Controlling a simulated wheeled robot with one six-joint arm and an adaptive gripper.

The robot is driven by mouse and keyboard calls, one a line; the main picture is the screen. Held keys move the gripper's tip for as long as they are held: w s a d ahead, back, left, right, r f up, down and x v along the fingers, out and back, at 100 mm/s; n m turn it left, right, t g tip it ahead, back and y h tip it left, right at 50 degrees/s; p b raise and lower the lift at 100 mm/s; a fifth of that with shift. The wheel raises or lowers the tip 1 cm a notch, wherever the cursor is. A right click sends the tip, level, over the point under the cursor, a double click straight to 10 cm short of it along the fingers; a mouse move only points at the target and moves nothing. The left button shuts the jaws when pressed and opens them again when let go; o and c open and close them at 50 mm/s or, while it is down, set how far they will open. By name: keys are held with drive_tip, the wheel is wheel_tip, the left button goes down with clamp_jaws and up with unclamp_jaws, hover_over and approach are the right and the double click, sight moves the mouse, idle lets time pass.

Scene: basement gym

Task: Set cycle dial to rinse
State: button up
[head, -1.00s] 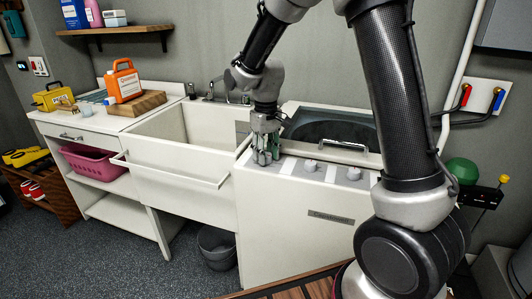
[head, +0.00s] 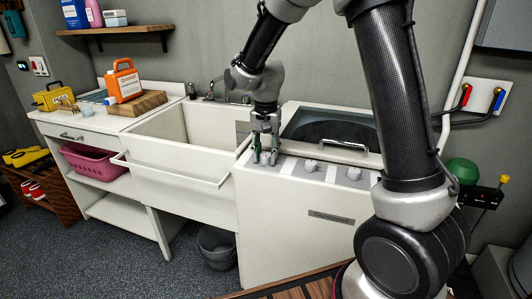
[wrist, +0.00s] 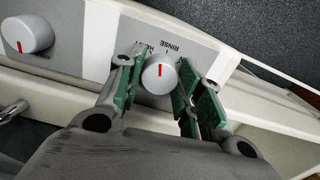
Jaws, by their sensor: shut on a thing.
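The cycle dial (wrist: 159,76) is a round white knob with a red mark, on the washer's grey control strip (wrist: 72,40). In the wrist view it sits between my gripper's two green-padded fingers. The red mark points up in that view, towards printed labels. RINSE is legible up and right of the knob; a partly hidden word lies to its left. In the head view my gripper (head: 265,158) points down at the left end of the washer's panel, shut on the dial. The dial is hard to make out there.
Two more white knobs (head: 310,166) (head: 354,173) stand right of my gripper on the panel. The washer lid (head: 333,130) with its handle is behind. A white sink (head: 165,155) adjoins on the left. An orange jug (head: 124,83) stands on the counter.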

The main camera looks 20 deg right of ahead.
sight(266, 154)
drive_tip(key=shift+w+m, duration=0.1)
drive_tip(key=shift+m, duration=1.5)
drive_tip(key=o, duration=1)
drive_tip(key=shift+o, duration=0.2)
wheel_tip(266, 154, up, 12)
